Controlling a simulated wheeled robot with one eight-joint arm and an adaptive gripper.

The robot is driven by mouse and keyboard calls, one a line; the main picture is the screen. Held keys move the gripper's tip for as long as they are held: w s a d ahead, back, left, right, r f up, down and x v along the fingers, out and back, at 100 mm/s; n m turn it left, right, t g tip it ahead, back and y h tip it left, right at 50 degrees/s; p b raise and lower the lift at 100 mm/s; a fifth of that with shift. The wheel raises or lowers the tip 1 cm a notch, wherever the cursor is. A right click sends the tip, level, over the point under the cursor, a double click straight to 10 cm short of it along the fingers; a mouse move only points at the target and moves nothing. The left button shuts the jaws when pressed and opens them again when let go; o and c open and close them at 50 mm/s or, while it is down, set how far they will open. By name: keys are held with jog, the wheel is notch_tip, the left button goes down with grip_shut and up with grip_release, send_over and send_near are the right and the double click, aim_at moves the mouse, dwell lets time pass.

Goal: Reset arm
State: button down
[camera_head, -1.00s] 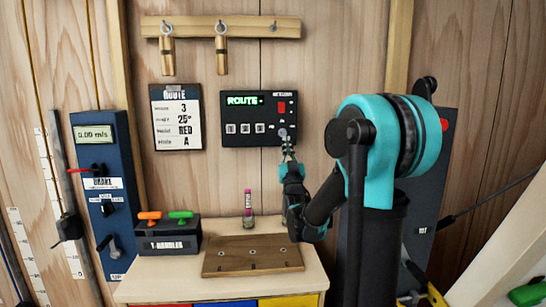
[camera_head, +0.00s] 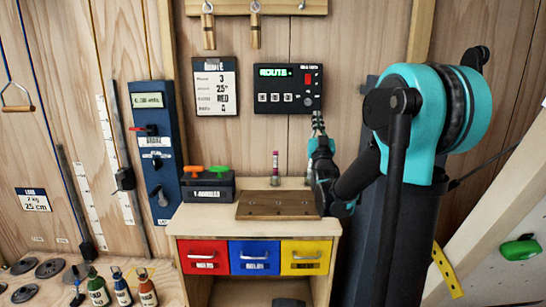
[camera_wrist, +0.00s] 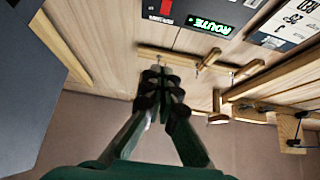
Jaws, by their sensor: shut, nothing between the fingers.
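My gripper (camera_head: 318,122) is at the end of my teal and black arm, in front of the wooden wall. It points up, just below the black route box (camera_head: 288,88) with its green lit display and red switch. In the wrist view my gripper (camera_wrist: 162,75) has its dark fingers together, with nothing between them. The route box also shows at the top of the wrist view (camera_wrist: 190,22). I cannot tell the exact gap between the fingertips and the box.
A small cabinet (camera_head: 205,222) with red, blue and yellow drawers stands below. On it are a wooden board (camera_head: 279,205), a T-handles box (camera_head: 208,189) and a pink-topped tube (camera_head: 275,168). A blue lever panel (camera_head: 158,160) is at left.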

jog(key=s+d+f+g, duration=0.1)
jog(key=s+f+g, duration=0.35)
jog(key=f, duration=0.65)
jog(key=s+f+g, duration=0.4)
jog(key=f+g, duration=0.2)
jog(key=f, duration=0.6)
jog(key=s+d+f+g, duration=0.1)
jog(key=s+f+g, duration=0.4)
jog(key=s+f, duration=0.4)
jog(key=s+d+f+g, duration=0.1)
jog(key=s+f+g, duration=0.4)
jog(key=s+f, duration=0.5)
jog(key=s, duration=0.7)
jog(key=shift+d+g, duration=0.3)
jog(key=shift+g, duration=0.05)
